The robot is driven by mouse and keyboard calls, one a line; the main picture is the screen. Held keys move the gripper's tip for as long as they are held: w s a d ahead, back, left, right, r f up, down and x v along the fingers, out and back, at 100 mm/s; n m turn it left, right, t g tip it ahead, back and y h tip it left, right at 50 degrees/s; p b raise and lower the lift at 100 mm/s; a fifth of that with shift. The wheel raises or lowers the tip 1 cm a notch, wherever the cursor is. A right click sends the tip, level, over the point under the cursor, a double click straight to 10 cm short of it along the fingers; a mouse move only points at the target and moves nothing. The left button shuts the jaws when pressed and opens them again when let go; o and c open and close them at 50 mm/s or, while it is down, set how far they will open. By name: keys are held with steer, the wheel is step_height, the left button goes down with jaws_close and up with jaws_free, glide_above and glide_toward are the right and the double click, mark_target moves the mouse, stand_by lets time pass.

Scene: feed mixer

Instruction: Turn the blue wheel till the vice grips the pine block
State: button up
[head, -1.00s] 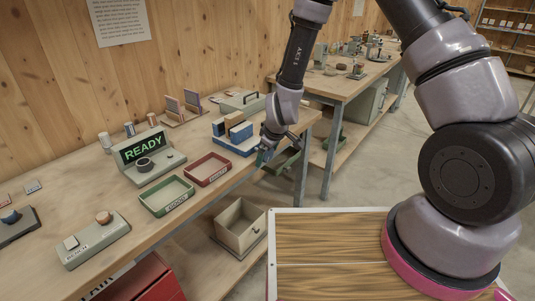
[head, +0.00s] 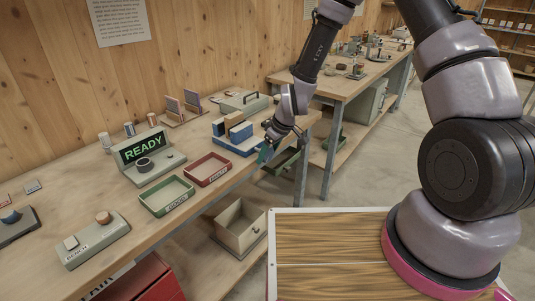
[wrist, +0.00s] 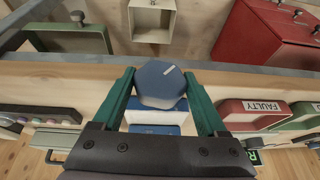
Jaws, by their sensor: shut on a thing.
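The blue vice (head: 236,145) stands at the bench's front edge in the head view. The tan pine block (head: 235,119) shows between its upright blue jaws; whether there is a gap beside it is too small to tell. The blue wheel (wrist: 160,84), with a white mark on its face, is in the middle of the wrist view. My gripper (wrist: 160,88) is shut on it, one green finger on each side. In the head view my gripper (head: 265,153) is at the vice's front right, and the wheel is hidden there.
A red tray (head: 227,177) and a green tray (head: 148,208) lie left of the vice. A panel reading READY (head: 142,147) stands behind them. An open drawer box (head: 240,235) is below the bench edge. A grey case (head: 243,102) is behind the vice.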

steer(key=g+y, duration=0.1)
steer(key=m+g+y, duration=0.1)
steer(key=g+y, duration=0.1)
steer(key=shift+w+d+g, duration=0.15)
steer(key=shift+w+g, duration=0.05)
steer(key=shift+g, duration=0.1)
steer(key=m+g+y, duration=0.1)
steer(key=g+y, duration=0.1)
steer(key=shift+f+g, duration=0.1)
steer(key=shift+g, duration=0.2)
steer(key=g+y, duration=0.2)
steer(key=shift+f+m+y, duration=0.1)
steer(key=shift+m+y, duration=0.3)
steer(key=shift+m+g+y, duration=0.5)
steer(key=shift+g+y, duration=0.6)
steer(key=shift+y, duration=0.2)
steer(key=o, duration=1.3)
steer(key=shift+d, duration=0.1)
